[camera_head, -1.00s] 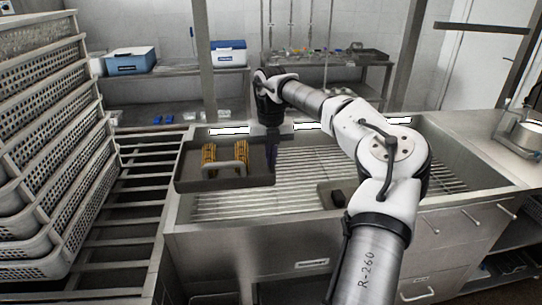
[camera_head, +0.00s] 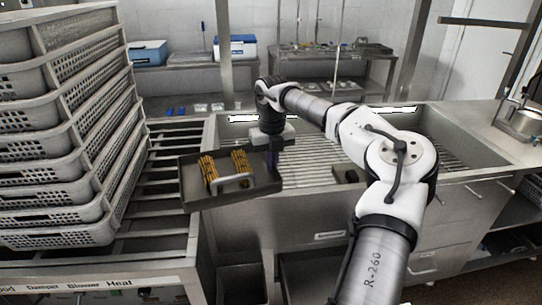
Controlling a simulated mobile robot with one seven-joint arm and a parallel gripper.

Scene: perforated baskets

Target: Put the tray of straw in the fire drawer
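The tray of straw (camera_head: 203,201) is a dark shallow tray with two upright yellow-brown straw bundles (camera_head: 241,162) and a pale curved handle (camera_head: 232,181) on its near side. My gripper (camera_head: 272,158) is at the tray's right edge and appears shut on it, though its fingers are small and partly hidden. The tray is held in the air, slightly tilted, in front of the sink-like metal basin's left part. At the lower left is a panel (camera_head: 90,284) with labels including "Damper", "Blower" and "Heat". No open fire drawer can be made out.
A tall stack of perforated baskets (camera_head: 70,130) stands at the left on a slatted rack (camera_head: 165,175). The metal basin (camera_head: 330,200) with a grate lies behind the tray. Open dark compartments (camera_head: 240,284) show below it. Blue and white boxes (camera_head: 236,46) stand at the back.

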